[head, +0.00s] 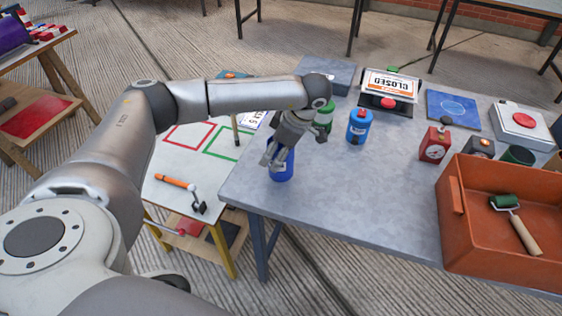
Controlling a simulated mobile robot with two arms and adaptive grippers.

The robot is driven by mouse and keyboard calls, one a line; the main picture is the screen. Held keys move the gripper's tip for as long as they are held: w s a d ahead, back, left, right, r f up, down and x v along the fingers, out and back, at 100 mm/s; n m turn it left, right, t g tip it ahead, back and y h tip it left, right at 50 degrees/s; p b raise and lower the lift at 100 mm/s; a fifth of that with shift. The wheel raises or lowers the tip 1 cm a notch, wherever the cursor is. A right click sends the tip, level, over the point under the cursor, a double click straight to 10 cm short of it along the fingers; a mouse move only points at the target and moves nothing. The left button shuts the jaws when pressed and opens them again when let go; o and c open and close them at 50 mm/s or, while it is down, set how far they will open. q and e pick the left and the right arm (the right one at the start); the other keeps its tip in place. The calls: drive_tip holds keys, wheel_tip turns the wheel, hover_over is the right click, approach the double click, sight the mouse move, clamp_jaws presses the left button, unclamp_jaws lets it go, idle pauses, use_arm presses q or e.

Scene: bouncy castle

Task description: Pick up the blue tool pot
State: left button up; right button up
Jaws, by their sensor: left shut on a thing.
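A blue pot (282,171) stands upright at the near left corner of the grey table (330,200). My left gripper (273,158) reaches down to it from above and is shut on it, with the fingers around its upper part. The pot's top is partly hidden by the fingers. Its base appears to be at the tabletop; I cannot tell whether it touches. My right gripper is not in view.
Beyond it stand a green container (324,117) and a blue bottle with a red cap (358,126). An orange tray (467,235) with a paint roller (516,222) fills the right. A lower table (170,205) adjoins on the left. The grey table's middle is clear.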

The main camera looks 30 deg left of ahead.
use_arm(q)
drive_tip(key=shift+c, duration=1.4)
